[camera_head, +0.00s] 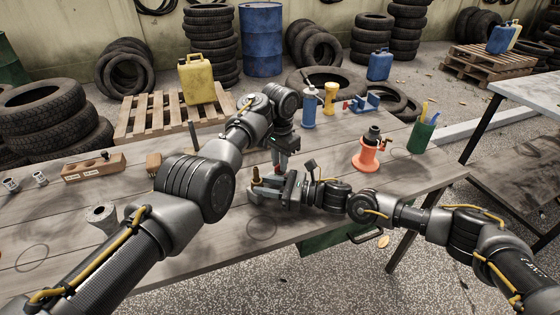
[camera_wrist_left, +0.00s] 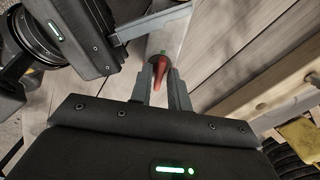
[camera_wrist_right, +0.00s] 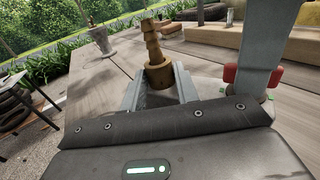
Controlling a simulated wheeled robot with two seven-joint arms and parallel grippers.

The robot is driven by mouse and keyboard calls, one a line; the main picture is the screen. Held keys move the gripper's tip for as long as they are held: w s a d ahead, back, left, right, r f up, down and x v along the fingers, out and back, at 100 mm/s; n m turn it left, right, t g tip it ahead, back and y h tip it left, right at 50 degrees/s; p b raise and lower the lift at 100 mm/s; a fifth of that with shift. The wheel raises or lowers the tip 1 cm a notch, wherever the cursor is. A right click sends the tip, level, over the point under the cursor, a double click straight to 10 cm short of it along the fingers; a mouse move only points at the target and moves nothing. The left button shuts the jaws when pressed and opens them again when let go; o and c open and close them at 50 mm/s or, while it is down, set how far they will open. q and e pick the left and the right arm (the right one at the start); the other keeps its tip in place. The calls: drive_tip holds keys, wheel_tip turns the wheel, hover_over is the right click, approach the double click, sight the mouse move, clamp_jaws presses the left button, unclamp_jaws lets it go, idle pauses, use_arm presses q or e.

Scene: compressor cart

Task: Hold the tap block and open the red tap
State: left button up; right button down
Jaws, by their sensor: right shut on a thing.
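The tap block shows mainly by its upright brass barbed fitting (camera_head: 256,174), which also stands between the fingers in the right wrist view (camera_wrist_right: 154,45). My right gripper (camera_head: 266,188) is shut on the block low over the bench; the fingers hide most of its body. The red tap (camera_head: 277,169) is just beside it. My left gripper (camera_head: 280,158) points down from above, its fingers on either side of the red tap lever (camera_wrist_left: 175,88). The fingers look apart, with a gap beside the lever; whether either touches it I cannot tell.
The wooden bench (camera_head: 330,222) holds an orange jack (camera_head: 367,152), a blue bottle (camera_head: 308,108), a yellow bottle (camera_head: 330,98) and a green cup (camera_head: 421,136). A wooden block with holes (camera_head: 94,167) lies at left. The bench around the grippers is mostly clear.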

use_arm(q)
drive_tip(key=shift+o, duration=1)
